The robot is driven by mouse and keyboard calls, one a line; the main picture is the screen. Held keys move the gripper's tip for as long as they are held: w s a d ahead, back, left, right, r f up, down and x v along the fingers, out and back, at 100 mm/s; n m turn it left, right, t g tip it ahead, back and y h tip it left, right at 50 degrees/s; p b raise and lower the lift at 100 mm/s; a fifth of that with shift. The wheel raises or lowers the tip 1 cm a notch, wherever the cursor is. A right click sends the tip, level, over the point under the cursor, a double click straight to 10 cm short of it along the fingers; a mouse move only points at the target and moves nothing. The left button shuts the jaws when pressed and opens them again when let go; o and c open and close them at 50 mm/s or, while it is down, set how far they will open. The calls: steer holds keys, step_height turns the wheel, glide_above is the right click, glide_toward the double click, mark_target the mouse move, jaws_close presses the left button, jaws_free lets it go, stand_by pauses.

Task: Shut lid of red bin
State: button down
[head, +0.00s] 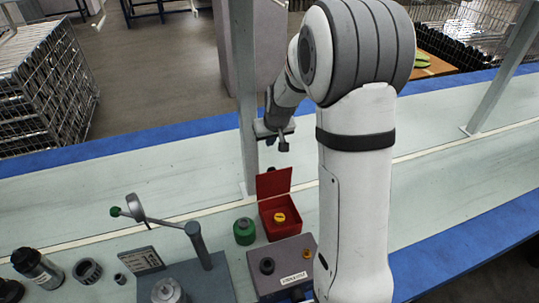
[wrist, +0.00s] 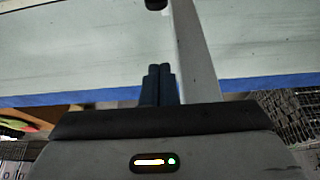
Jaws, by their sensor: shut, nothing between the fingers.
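The red bin (head: 292,233) stands on the bench in the head view, left of my arm. Its red lid (head: 273,182) is open and stands up at the bin's back edge. A yellow round part (head: 280,217) lies inside. My gripper (head: 284,146) is above and behind the lid, apart from it, pointing down. Its two dark fingers are together and empty in the wrist view (wrist: 160,68). The bin does not show in the wrist view.
A grey upright post (head: 245,90) rises behind. A lever press (head: 195,245) stands at the left. The bench behind the bin is mostly clear.

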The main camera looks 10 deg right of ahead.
mark_target(272, 181)
step_height(272, 181, down, 9)
steer(key=b, duration=0.4)
steer(key=shift+s, duration=0.1)
steer(key=shift+d+f+b, duration=0.15)
steer(key=shift+f+b, duration=0.05)
steer(key=shift+b, duration=0.3)
